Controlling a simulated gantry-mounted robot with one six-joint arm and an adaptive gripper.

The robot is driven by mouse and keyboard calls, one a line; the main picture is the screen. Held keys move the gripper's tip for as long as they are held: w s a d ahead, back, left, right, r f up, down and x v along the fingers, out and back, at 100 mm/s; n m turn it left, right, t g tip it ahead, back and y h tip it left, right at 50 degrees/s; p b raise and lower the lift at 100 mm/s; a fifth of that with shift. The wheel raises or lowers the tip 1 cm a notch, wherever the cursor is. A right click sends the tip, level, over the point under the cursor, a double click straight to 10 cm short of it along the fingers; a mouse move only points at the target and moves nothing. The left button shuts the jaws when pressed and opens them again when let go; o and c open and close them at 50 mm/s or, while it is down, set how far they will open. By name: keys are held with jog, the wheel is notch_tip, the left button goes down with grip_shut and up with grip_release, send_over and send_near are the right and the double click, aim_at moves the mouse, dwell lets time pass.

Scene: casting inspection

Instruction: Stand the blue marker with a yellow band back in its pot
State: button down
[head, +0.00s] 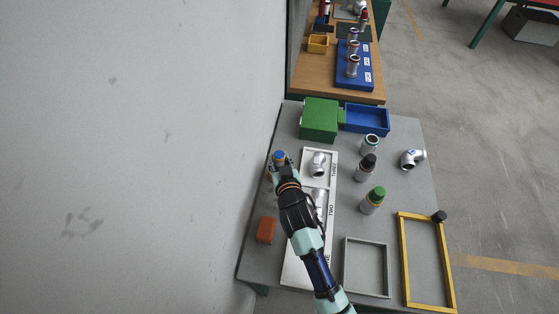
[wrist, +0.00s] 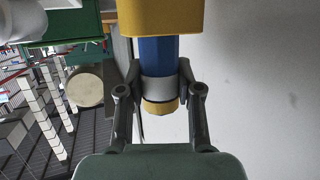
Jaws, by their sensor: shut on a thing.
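The blue marker (wrist: 158,52) is between the fingertips of my gripper (wrist: 160,74) in the wrist view. My gripper is shut on the marker. A tan round thing (wrist: 88,85) stands beside it in the wrist view; I cannot tell whether it is the pot.
A white labelled tray (head: 333,157) with metal fittings lies right of my gripper. A green box (head: 319,118) and blue bin (head: 367,118) stand behind. A black-capped bottle (head: 366,167) and green-capped bottle (head: 373,200) stand right. A red block (head: 266,229) lies nearer; the wall is close at left.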

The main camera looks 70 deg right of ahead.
jog(key=shift+f, duration=0.2)
jog(key=c, duration=0.8)
grip_release()
jog(key=shift+o, duration=0.2)
jog(key=shift+b, duration=0.3)
jog(key=p+v, duration=0.2)
jog(key=v, duration=0.6)
jog(key=shift+p, duration=0.35)
